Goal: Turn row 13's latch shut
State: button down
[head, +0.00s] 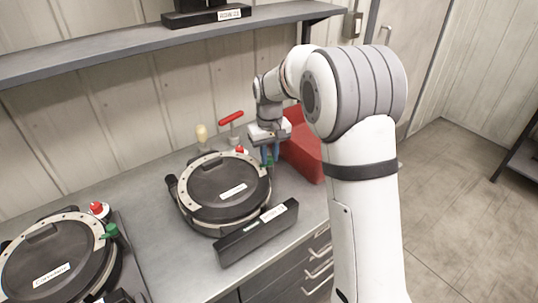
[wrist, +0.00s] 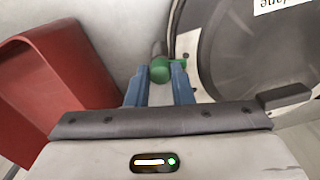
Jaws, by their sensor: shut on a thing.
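A round black seed meter (head: 215,188) with a pale ring lies on the bench at the middle of the head view; a sign block stands in front of it, its small lettering hard to read. A green latch knob (wrist: 161,70) is at the meter's edge, and my gripper (head: 269,156) reaches down to it from the right. In the wrist view, the blue fingers stand on both sides of the green knob and are shut on it. The dark latch stem shows beyond the knob. The fingers partly hide the latch in the head view.
A red bin (head: 304,158) stands close to the right of my gripper. A second meter (head: 58,262) with red and green knobs is at the left. A red-handled tool (head: 231,118) and a pale-topped handle (head: 201,133) stand behind the middle meter. A shelf (head: 130,44) runs above.

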aim_at(269, 158)
jog(key=shift+n, duration=0.5)
jog(key=c, duration=1.3)
grip_release()
jog(key=shift+o, duration=0.2)
notch_tip(269, 158, up, 8)
jog(key=shift+f+b, duration=0.1)
jog(key=shift+b, duration=0.35)
